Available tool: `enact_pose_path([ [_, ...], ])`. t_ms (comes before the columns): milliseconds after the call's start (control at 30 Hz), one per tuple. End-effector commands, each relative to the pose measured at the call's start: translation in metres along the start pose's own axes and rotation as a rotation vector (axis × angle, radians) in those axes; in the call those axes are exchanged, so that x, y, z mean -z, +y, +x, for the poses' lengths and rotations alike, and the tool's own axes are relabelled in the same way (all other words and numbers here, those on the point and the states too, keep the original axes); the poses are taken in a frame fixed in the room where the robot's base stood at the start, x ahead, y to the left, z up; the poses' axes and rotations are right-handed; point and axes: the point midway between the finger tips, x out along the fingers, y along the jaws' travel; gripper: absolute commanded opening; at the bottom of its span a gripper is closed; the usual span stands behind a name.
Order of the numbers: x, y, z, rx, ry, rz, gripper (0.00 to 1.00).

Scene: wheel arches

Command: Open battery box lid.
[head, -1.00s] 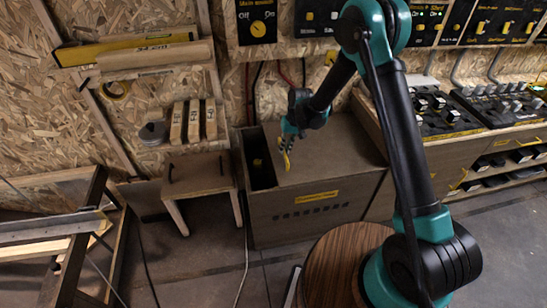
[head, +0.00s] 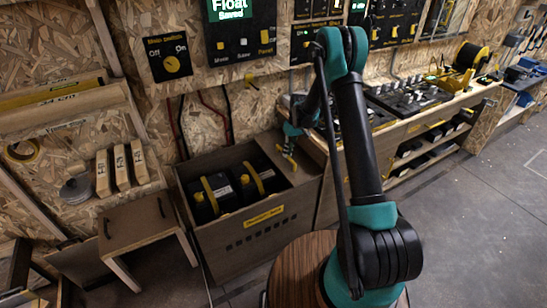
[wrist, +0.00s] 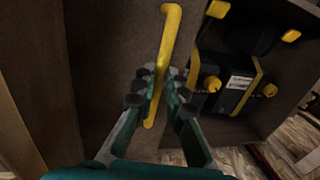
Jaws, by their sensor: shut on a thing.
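The battery box (head: 250,237) is a brown wooden box with a yellow label, standing on the floor against the wall. Its lid (head: 310,158) is slid to the right, and two black batteries (head: 208,195) with yellow straps show inside. My gripper (head: 287,156) is at the lid's yellow handle, over the right end of the box. In the wrist view, my gripper (wrist: 158,92) is shut on the long yellow handle (wrist: 170,35), with a finger on each side. The lid's bare surface (wrist: 110,50) lies left of the batteries (wrist: 235,88) there.
A small wooden stool (head: 140,228) stands left of the box. A workbench (head: 410,130) with black equipment runs along the wall at the right. A round wooden top (head: 300,268) is in front. The floor at the right is clear.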

Motion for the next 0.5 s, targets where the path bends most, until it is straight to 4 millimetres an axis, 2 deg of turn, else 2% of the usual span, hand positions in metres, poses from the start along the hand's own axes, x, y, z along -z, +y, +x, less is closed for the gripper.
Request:
enact_pose_path([
  [33,0.0,0.009,-0.002,0.0,0.0,0.003,0.0],
  [200,0.0,0.026,-0.005,0.0,0.0,0.001,0.0],
  [500,0.001,0.033,-0.006,0.0,0.0,0.0,0.0],
])
